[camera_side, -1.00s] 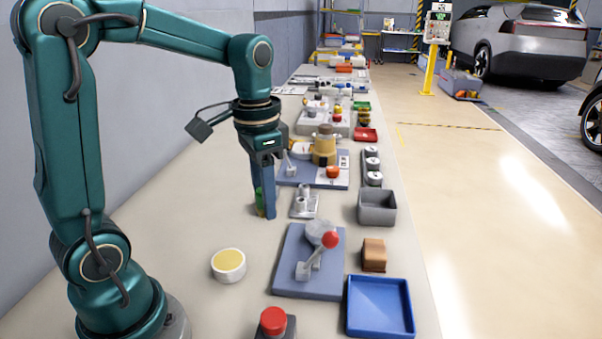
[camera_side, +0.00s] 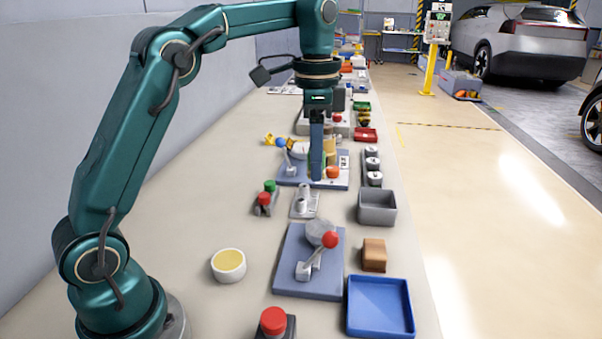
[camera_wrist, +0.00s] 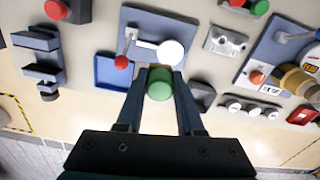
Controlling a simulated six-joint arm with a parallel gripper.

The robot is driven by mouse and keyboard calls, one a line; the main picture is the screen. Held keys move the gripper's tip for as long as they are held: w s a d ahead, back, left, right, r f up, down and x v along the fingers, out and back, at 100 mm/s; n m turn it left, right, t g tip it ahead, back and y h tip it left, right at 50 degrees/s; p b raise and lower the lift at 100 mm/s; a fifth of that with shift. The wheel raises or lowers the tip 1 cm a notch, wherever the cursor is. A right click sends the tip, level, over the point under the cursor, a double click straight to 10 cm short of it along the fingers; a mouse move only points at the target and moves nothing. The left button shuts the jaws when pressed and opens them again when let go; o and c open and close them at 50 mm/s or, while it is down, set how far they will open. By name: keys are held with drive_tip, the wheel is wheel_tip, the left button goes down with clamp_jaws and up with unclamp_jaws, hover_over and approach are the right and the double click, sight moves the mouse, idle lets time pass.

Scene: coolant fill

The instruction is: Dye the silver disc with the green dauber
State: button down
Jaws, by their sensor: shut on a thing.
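My gripper (camera_side: 317,178) hangs upright over the far half of the bench, shut on the green dauber. The dauber (camera_wrist: 160,86) shows in the wrist view as a short green cylinder between the fingers, with a tan part at one end. In the side view the fingers mostly hide it. The silver disc (camera_side: 321,231) lies flat on a blue-grey plate (camera_side: 288,285), beside a lever with a red knob (camera_side: 330,240). In the wrist view the disc (camera_wrist: 171,52) looks pale, just above the dauber in the picture. The dauber is apart from the disc.
A silver block with upright posts (camera_side: 304,200) and a red-and-green button box (camera_side: 265,200) stand left of centre. A grey bin (camera_side: 377,209), brown block (camera_side: 374,255) and blue tray (camera_side: 380,308) line the right edge. A yellow-filled bowl (camera_side: 229,265) is front left.

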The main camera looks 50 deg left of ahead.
drive_tip(key=w+f+m, duration=0.2)
drive_tip(key=w+f, duration=0.2)
drive_tip(key=f, duration=0.1)
drive_tip(key=shift+w+d+m, duration=0.3)
drive_tip(key=shift+w+d, duration=0.1)
drive_tip(key=shift+f, duration=0.2)
